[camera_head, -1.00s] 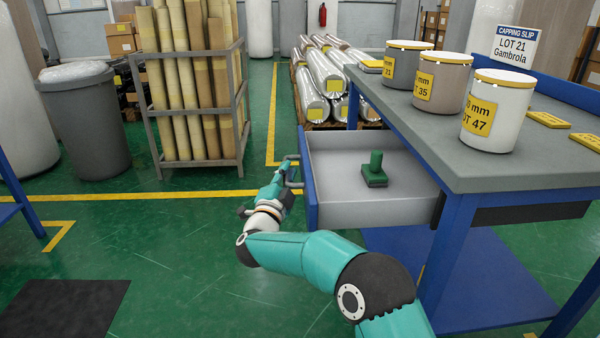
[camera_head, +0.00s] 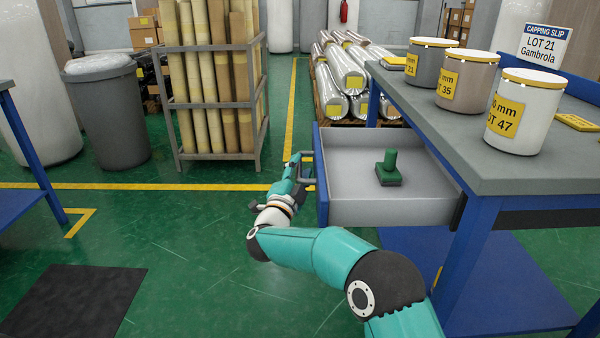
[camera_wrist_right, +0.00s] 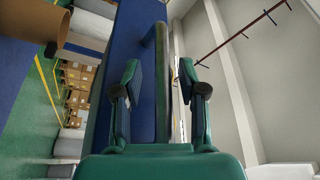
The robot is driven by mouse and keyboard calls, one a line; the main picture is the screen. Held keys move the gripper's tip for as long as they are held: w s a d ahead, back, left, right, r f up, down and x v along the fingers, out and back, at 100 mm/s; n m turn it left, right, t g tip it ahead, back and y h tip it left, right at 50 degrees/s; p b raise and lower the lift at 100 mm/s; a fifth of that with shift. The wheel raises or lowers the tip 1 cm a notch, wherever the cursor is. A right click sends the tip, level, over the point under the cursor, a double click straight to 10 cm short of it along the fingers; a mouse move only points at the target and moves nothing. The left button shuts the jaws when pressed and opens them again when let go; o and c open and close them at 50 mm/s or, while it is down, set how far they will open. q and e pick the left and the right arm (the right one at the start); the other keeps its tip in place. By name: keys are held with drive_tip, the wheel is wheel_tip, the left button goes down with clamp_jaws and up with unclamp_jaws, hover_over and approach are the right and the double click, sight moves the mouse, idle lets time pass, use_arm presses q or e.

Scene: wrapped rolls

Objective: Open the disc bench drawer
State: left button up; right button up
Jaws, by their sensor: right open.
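The disc bench (camera_head: 440,105) is blue-framed with a grey top, at the right in the head view. Its drawer (camera_head: 345,143) stands pulled out to the left, with grey walls and a blue front (camera_head: 322,180). A green block with a knob (camera_head: 389,170) sits inside. The drawer's handle (camera_head: 307,168) is on the outer face. My right gripper (camera_head: 296,170) is at the handle; in the right wrist view the open fingers (camera_wrist_right: 159,85) stand on either side of the handle bar (camera_wrist_right: 161,75). Whether they touch it is unclear. My left gripper is out of view.
Labelled tins (camera_head: 465,80) stand on the bench top. A rack of tall rolls (camera_head: 215,80) and a grey bin (camera_head: 107,115) stand at the left. Foil-wrapped rolls (camera_head: 345,75) lie behind the drawer.

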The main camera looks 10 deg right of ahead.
drive_tip(key=v, duration=1.2)
drive_tip(key=shift+w+f, duration=0.1)
drive_tip(key=s+d+f+n+g+y, duration=0.15)
drive_tip(key=f+n+y, duration=0.25)
drive_tip(key=f, duration=0.6)
drive_tip(key=s+f+n+g+y, duration=0.3)
drive_tip(key=f+n, duration=0.1)
drive_tip(key=f, duration=0.5)
drive_tip(key=s+d+f+n+g+y, duration=0.1)
drive_tip(key=s+f+n+g+y, duration=0.2)
drive_tip(key=f, duration=0.7)
drive_tip(key=s+f+n+g+y, duration=0.25)
drive_tip(key=s+f+g, duration=0.3)
drive_tip(key=s, duration=0.85)
drive_tip(key=s+f+n+g+y, duration=0.3)
drive_tip(key=s+f, duration=0.4)
drive_tip(key=s, duration=0.7)
wheel_tip(320, 180, up, 38)
drive_tip(key=p, duration=3.8)
drive_tip(key=shift+w+a+r+g+h+p, duration=0.25)
drive_tip(key=shift+a+g+h+p, duration=0.05)
drive_tip(key=shift+a+g+h, duration=0.1)
